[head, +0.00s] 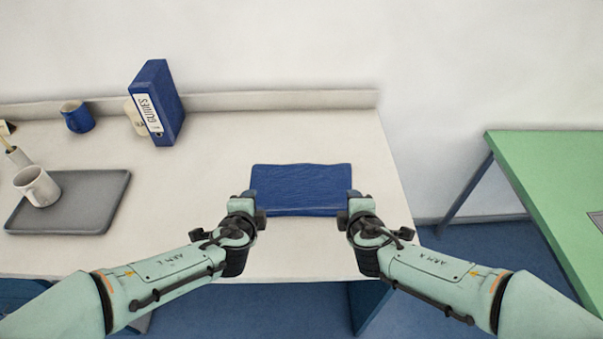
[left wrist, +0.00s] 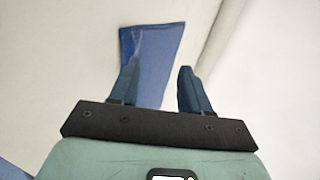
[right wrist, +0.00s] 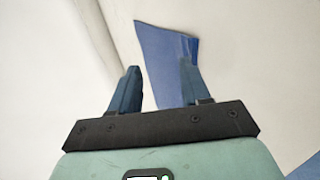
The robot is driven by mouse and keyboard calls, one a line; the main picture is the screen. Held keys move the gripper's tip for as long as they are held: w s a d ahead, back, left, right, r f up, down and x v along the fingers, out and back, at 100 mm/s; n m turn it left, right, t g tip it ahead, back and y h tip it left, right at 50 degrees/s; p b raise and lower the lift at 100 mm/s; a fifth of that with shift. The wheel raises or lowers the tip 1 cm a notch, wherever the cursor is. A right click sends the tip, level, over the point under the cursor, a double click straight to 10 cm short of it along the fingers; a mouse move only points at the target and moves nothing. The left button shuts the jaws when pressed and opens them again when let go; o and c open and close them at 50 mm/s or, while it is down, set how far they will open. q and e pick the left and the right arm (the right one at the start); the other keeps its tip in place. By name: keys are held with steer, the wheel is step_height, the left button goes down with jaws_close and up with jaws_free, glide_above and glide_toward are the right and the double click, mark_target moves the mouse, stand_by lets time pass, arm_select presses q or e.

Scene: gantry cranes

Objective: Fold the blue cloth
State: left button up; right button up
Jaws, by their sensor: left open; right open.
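The blue cloth (head: 300,188) lies as a flat rectangle on the white table, its long sides running left to right. It also shows in the left wrist view (left wrist: 153,55) and in the right wrist view (right wrist: 165,55). My left gripper (head: 248,198) is open at the cloth's left near corner, and its fingers (left wrist: 157,85) point towards the cloth. My right gripper (head: 352,198) is open at the right near corner, with its fingers (right wrist: 160,85) spread. I cannot tell whether the fingers touch the cloth. The cloth's near corners are partly hidden by the grippers.
A grey tray (head: 85,215) with a white mug (head: 37,186) is at the left. A blue binder (head: 157,102) and a blue mug (head: 77,117) stand at the back left. The white table (head: 225,140) is clear behind the cloth. A green table (head: 550,165) is at the right.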

arm_select(q)
steer(key=s+r, duration=0.4)
steer(key=r, duration=0.1)
steer(key=shift+s+r, duration=0.3)
arm_select(e)
steer(key=s+r, duration=0.4)
steer(key=r, duration=0.1)
steer(key=shift+s+r, duration=0.3)
